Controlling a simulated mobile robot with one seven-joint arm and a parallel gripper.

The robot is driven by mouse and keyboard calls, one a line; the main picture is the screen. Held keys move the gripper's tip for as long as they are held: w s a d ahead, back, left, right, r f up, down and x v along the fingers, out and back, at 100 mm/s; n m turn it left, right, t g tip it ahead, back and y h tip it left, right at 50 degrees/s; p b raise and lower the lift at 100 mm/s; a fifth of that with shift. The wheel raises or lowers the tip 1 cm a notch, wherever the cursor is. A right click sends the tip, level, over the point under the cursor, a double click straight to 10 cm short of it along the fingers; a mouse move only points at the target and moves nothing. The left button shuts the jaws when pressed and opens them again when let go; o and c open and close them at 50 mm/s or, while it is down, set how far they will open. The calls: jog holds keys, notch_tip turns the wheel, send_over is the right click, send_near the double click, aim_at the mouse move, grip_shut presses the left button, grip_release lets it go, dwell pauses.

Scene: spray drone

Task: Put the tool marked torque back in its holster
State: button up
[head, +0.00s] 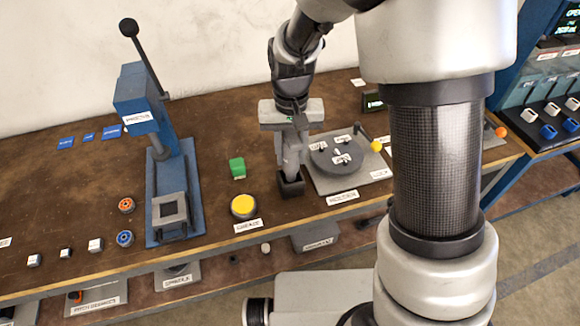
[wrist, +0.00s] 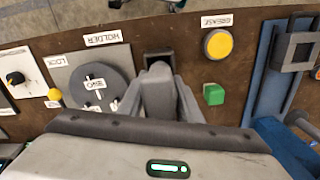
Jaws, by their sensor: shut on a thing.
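My gripper (head: 290,150) points down over the workbench and is shut on a grey tool (wrist: 159,82). The tool's lower end is at the mouth of a small black open-topped box (head: 291,187), which looks like the holster. The box also shows in the wrist view (wrist: 158,58), just beyond the fingertips. My fingers hide much of the tool, and I cannot read a torque mark on it. I cannot tell how deep the tool sits in the box.
A grey plate with a round fixture (head: 335,157) and a yellow ball knob (head: 376,146) stands right of the box. A yellow button (head: 243,206) and a green block (head: 237,168) lie to the left. A blue lever press (head: 140,110) stands farther left.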

aim_at(291, 165)
jog(key=shift+f, duration=2.1)
jog(key=shift+f+b, duration=0.25)
jog(key=shift+b, duration=0.05)
jog(key=o, duration=1.2)
jog(key=shift+r, duration=0.1)
jog(key=shift+c, duration=0.2)
